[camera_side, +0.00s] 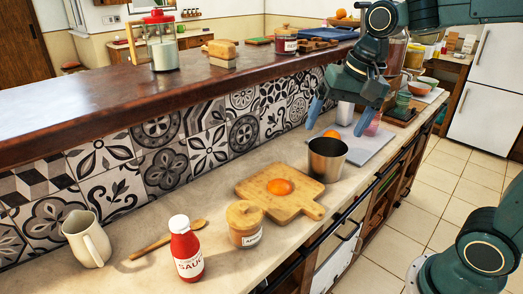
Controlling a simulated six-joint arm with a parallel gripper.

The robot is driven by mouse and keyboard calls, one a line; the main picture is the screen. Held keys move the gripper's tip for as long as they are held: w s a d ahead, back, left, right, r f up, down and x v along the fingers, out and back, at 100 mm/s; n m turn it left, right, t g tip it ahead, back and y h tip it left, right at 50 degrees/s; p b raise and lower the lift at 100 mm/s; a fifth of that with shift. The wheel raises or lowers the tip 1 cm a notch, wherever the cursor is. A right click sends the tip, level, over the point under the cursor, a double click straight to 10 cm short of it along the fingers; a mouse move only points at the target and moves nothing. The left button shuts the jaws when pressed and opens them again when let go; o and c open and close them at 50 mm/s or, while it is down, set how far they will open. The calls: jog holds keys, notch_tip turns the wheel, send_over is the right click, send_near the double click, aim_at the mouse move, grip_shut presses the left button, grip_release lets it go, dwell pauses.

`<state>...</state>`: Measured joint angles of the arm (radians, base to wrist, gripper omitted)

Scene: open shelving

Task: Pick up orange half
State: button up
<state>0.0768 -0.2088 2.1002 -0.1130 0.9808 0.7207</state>
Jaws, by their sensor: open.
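A round, bright orange piece (280,187) lies on the wooden cutting board (263,199) in the middle of the counter. A second orange, rounded piece (331,133) shows at the left end of a grey board, behind the metal pot; its lower part is hidden. I cannot tell for sure which of the two is the orange half. My gripper (342,116) is open, its blue fingers pointing down, above the grey board and close over the second orange piece. Nothing shows between the fingers.
A metal pot (327,158) stands just in front of the grey board (368,146). A labelled jar (245,223), sauce bottle (186,250), wooden spoon (167,240) and white pitcher (87,238) stand or lie at the left. The raised wooden shelf (190,90) runs behind the counter.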

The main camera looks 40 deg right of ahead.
jog(key=w+d+f+m+g, duration=0.1)
jog(key=w+d+f+m, duration=0.1)
jog(key=w+f+m, duration=0.3)
jog(key=w+d+f+m+g, duration=0.2)
jog(key=w+f+m, duration=0.3)
jog(key=w, duration=0.6)
jog(key=shift+w+f+y, duration=0.15)
jog(key=shift+f+y, duration=0.25)
jog(key=shift+f, duration=0.05)
jog(key=shift+f, duration=0.1)
send_over(280, 182)
jog(key=shift+w+d+f, duration=0.1)
jog(key=shift+d+f, duration=0.1)
jog(key=shift+f, duration=1.9)
jog(key=shift+w+d+f, duration=0.1)
jog(key=shift+d+f, duration=0.1)
jog(key=shift+f, duration=1.85)
jog(key=shift+s+a+f, duration=0.1)
jog(key=shift+a+f, duration=0.05)
jog(key=shift+f, duration=1.15)
jog(key=shift+s+a+f, duration=0.1)
jog(key=shift+a+f, duration=0.05)
jog(key=shift+f, duration=1.15)
